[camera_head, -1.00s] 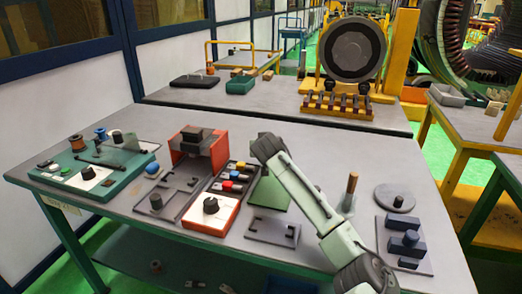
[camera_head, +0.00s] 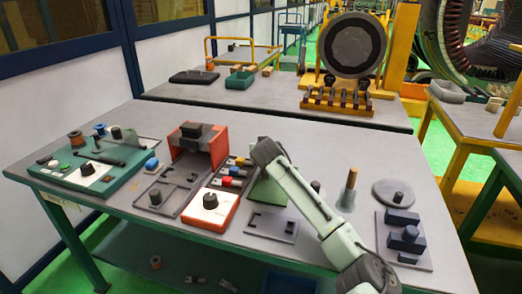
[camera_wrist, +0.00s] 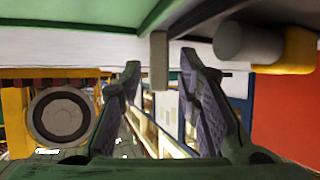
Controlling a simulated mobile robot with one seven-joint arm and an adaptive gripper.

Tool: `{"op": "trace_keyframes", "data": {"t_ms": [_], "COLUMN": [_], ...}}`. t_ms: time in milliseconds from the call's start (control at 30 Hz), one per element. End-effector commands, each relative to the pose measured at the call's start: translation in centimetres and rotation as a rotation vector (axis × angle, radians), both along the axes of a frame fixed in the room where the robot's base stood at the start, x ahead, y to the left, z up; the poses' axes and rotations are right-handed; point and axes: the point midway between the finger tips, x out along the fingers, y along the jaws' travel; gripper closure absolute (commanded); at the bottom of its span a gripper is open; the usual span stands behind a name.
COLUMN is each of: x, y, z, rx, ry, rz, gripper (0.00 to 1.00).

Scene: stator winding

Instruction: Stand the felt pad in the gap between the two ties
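In the wrist view, a small grey upright block (camera_wrist: 158,62), which may be the felt pad, meets a green surface (camera_wrist: 75,15) at the top of the picture. My gripper (camera_wrist: 160,72) is open, with one finger on each side of the block in the picture; I see no contact. In the head view my arm hides the gripper and the block, and part of a green plate (camera_head: 264,193) shows beside the arm. I cannot make out the two ties or the gap between them.
A grey cylinder (camera_wrist: 248,38) with a yellow end lies close by on the right in the wrist view.

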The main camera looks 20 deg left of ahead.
Motion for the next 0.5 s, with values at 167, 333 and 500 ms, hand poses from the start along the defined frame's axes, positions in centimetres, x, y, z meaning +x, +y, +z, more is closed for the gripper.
{"op": "trace_keyframes", "data": {"t_ms": [167,333,500], "x": [0.0,-0.6,-3.3], "y": [0.0,-0.1,-1.1], "z": [0.0,0.7,2.3], "rx": [0.0,0.002,0.004], "ry": [0.0,0.0,-0.001], "rz": [0.0,0.001,0.002], "gripper": [0.69,0.69,0.69]}}
